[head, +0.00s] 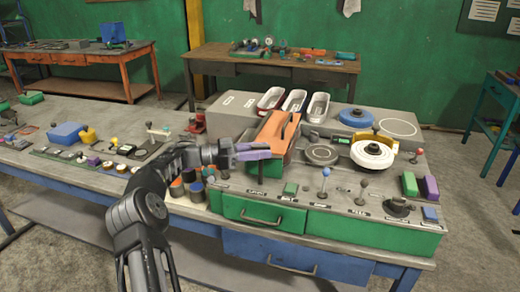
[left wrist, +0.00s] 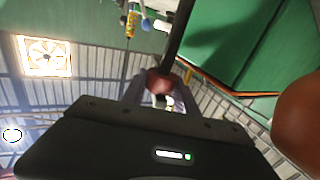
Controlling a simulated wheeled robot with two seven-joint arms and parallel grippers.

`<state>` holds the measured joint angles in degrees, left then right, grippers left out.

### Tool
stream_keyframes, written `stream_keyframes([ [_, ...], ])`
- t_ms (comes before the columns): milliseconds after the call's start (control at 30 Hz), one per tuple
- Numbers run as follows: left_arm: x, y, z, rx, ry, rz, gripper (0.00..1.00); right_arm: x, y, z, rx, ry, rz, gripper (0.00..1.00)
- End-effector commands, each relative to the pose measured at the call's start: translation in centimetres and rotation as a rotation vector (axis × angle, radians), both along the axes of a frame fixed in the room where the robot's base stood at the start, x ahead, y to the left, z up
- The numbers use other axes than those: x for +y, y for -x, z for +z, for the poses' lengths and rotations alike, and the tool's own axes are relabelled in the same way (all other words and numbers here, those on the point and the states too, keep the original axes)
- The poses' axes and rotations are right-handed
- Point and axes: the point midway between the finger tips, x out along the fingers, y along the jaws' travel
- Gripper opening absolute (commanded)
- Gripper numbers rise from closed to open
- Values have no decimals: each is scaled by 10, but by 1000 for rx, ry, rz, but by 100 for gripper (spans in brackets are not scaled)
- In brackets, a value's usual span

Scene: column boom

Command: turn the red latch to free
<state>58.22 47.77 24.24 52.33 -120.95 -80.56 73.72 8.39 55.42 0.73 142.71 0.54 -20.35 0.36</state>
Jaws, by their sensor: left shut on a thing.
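The red latch (left wrist: 160,83) shows in the left wrist view as a small red piece between my fingertips, with a dark bar running up from it. My left gripper (head: 266,151) is at the left front of the box with the orange lid (head: 277,130) on the bench. It is shut on the red latch, and its fingers also show in the left wrist view (left wrist: 158,90). In the head view the latch is hidden behind the fingers. How far the latch is turned cannot be told. My right gripper is not in view.
A green drawer (head: 262,216) is below the box. A blue-topped lever (head: 325,182), a white wheel (head: 372,154) and a blue wheel (head: 357,117) stand to the right. White trays (head: 293,101) lie behind. Coloured cylinders (head: 178,188) stand under my left forearm.

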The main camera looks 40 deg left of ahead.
Motion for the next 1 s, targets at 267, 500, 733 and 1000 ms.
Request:
stream_keyframes([
  [267, -1, -1, 3, -4, 1, -8, 0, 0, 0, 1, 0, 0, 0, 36],
  [500, -1, -1, 3, -5, 1, -8, 42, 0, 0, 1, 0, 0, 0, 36],
  [733, -1, -1, 2, -3, 0, -8, 57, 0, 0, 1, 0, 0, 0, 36],
  [1000, 0, 0, 1, -2, 0, -8, 57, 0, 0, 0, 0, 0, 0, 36],
])
